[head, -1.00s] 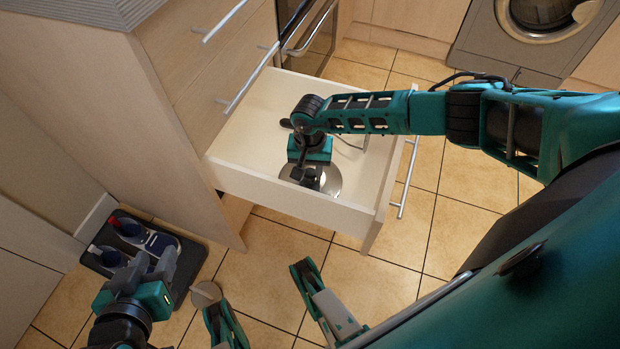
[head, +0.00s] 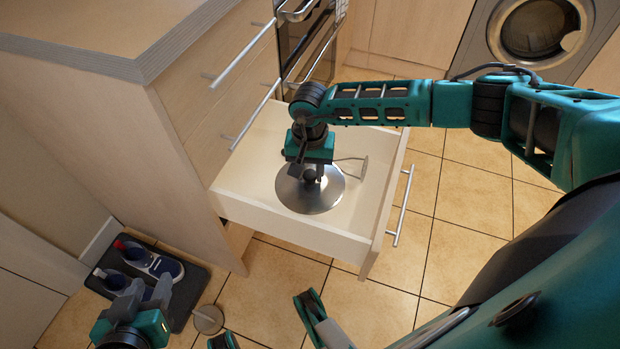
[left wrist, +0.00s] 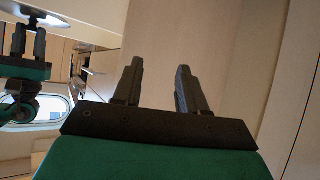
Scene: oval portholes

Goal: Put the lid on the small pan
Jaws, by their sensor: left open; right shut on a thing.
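The lid (head: 300,200) is a round silvery disc with a dark knob, seen in the head view within the open drawer's outline. My right gripper (head: 311,174) comes down from above and is shut on the lid's knob. A thin metal loop handle (head: 352,160) shows beside the lid in the drawer; it may belong to the pan. The pan's body is not visible, and I cannot tell whether it is under the lid. My left gripper (head: 148,289) is open and empty, low at the left of the head view. Its spread fingers also show in the left wrist view (left wrist: 158,75).
The pulled-out drawer (head: 285,225) has a front panel with a bar handle (head: 402,207). The cabinet with its worktop (head: 125,30) stands at the left. A dark mat with shoes (head: 150,265) and a doorstop-like disc (head: 208,319) are on the tiled floor. A washing machine (head: 535,35) is at the back right.

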